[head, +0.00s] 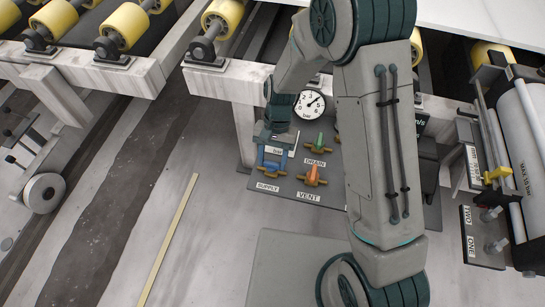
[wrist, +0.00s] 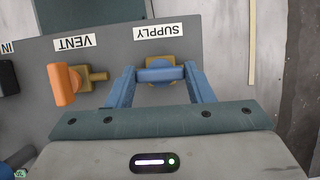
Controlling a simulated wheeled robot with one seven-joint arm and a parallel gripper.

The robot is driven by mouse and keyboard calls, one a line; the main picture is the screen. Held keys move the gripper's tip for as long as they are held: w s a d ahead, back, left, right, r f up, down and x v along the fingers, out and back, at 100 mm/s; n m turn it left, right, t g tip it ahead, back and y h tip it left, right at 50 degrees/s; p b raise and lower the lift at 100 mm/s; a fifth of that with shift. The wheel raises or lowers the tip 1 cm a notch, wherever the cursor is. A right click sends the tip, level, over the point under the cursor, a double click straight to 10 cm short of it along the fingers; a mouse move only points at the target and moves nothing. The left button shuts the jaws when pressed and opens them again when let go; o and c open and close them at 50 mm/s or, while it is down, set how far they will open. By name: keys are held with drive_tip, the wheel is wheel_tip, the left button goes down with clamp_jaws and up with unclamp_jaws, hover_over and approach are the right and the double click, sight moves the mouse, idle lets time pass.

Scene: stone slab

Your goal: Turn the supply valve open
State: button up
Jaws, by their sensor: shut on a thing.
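The supply valve has a brass body (head: 270,169) and sits at the near left of a grey panel, behind its SUPPLY label. In the wrist view its blue handle (wrist: 159,75) lies crosswise in the picture, over the brass body. My gripper (head: 272,156) has blue fingers and reaches down to this valve. In the wrist view my gripper (wrist: 161,73) has one fingertip at each end of the handle, shut on it. The fingers and arm hide part of the valve in the head view. The handle's exact angle to the pipe is hard to tell.
On the same panel are the orange-handled vent valve (head: 313,176), the green-handled drain valve (head: 319,140) and a round gauge (head: 309,104). The vent handle (wrist: 65,85) is close beside my gripper. A roller conveyor frame (head: 150,75) runs behind. The floor at left is mostly clear.

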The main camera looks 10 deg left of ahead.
drive_tip(key=o, duration=1)
drive_tip(key=p+v, duration=0.2)
drive_tip(key=v, duration=1.2)
drive_tip(key=shift+f, duration=0.1)
drive_tip(key=s+d+r+t+p, duration=0.2)
drive_tip(key=d+r+p, duration=0.3)
drive_tip(key=r, duration=0.4)
drive_tip(key=s+d+r+t+p, duration=0.2)
drive_tip(key=d+r+p, duration=0.1)
drive_tip(key=d+r, duration=0.55)
drive_tip(key=s+d+r+t+p, duration=0.3)
drive_tip(key=s+d+r+p, duration=0.2)
drive_tip(key=s+d+r, duration=0.3)
drive_tip(key=shift+s+d+r+n, duration=0.3)
drive_tip(key=shift+s+r+n, duration=0.15)
drive_tip(key=shift+s, duration=0.25)
